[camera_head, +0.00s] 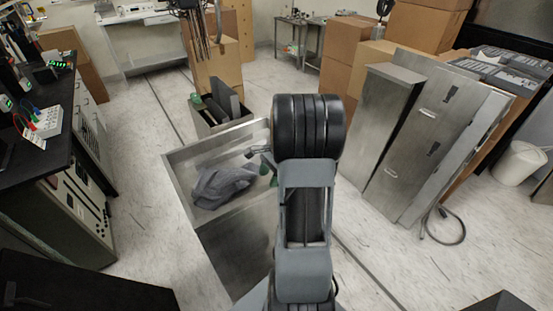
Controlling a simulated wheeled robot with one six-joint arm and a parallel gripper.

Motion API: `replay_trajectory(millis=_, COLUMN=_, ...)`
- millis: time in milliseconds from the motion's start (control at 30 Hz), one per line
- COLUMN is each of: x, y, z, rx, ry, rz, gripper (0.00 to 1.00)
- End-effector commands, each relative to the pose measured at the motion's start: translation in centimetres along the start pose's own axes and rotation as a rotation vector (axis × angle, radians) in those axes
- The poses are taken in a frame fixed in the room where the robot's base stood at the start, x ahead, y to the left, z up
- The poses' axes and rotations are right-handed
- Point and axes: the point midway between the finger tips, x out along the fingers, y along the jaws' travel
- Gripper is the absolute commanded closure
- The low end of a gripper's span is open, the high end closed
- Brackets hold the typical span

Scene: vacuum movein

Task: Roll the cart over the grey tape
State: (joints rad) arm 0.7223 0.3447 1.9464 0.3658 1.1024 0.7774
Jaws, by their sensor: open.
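An open-topped metal cart (184,155) stands in the middle of the floor, partly hidden behind my arm. A crumpled grey cloth (222,184) lies inside it, with something green beside it. My gripper (258,152) shows only in part, as a small dark piece left of my arm's black joint. It appears over the cart, near its far right side; I cannot tell whether it touches. The grey tape (172,117) seems to be the thin line running diagonally across the floor. It shows behind the cart and again at lower right (368,273); the cart and my arm hide the middle.
A small bin (222,122) with dark items and cardboard boxes (215,62) stand behind the cart. A black-topped bench (40,130) is at left. Tall metal cabinets (425,130) and a loose cable (445,228) are at right. Floor left of the cart is clear.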

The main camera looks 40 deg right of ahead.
Motion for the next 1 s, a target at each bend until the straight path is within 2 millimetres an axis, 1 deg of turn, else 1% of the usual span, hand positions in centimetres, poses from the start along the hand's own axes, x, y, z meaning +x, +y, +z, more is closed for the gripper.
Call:
replay_trajectory(millis=33, x=-1.1, y=0.0, z=-0.1, rx=0.001, ry=0.002, rz=-0.004, gripper=0.45)
replay_trajectory(millis=200, x=-4.4, y=0.0, z=-0.1, rx=0.001, ry=0.002, rz=-0.003, gripper=0.45)
replay_trajectory(millis=400, x=-7.0, y=0.0, z=0.0, rx=0.0, ry=0.0, rz=-0.001, gripper=0.45)
replay_trajectory(millis=600, x=-8.2, y=0.1, z=0.0, rx=0.001, ry=0.0, rz=0.001, gripper=0.45)
replay_trajectory(millis=1000, x=-8.3, y=0.1, z=0.0, rx=0.001, ry=0.0, rz=0.001, gripper=0.45)
